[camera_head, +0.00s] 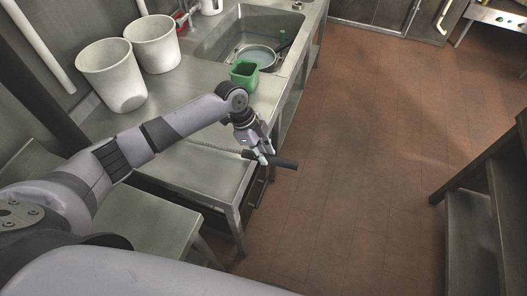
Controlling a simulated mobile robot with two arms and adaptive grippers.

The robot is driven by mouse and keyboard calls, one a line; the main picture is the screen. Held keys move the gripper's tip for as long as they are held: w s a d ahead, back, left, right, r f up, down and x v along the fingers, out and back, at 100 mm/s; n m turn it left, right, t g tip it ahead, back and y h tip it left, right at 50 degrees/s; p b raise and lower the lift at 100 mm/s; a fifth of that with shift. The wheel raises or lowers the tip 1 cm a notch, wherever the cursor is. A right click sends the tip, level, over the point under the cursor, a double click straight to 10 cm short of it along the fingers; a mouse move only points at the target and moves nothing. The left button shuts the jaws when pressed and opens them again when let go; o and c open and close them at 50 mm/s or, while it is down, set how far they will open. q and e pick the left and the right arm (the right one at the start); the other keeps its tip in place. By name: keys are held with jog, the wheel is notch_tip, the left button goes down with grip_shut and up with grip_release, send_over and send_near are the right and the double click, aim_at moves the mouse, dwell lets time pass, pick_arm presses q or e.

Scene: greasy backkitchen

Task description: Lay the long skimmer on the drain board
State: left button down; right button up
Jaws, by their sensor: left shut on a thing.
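The long skimmer has a dark handle (286,163) that sticks out past the front edge of the steel counter. Its thin shaft (216,149) runs left from the gripper over the steel surface and passes behind my left arm. Its head is hidden. My left gripper (264,158) is shut on the skimmer near the inner end of the handle. The drain board (205,172) seems to be the bare steel surface below the shaft, at the near end of the sink counter. I cannot tell whether the skimmer touches it. My right gripper is out of view.
A green container (244,74) stands by the sink (222,38), which holds a round pan (258,55). Two white buckets (112,78) (153,45) stand against the wall. A dark shelf (472,225) is at right. The tiled floor between is clear.

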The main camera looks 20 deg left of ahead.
pick_arm(q)
jog(key=shift+f, duration=0.2)
jog(key=shift+f+b, duration=0.45)
jog(key=shift+f, duration=0.05)
jog(key=c, duration=1.7)
grip_release()
jog(key=o, duration=0.4)
jog(key=shift+o, duration=0.4)
jog(key=shift+o, duration=1.2)
jog(key=shift+r, duration=0.1)
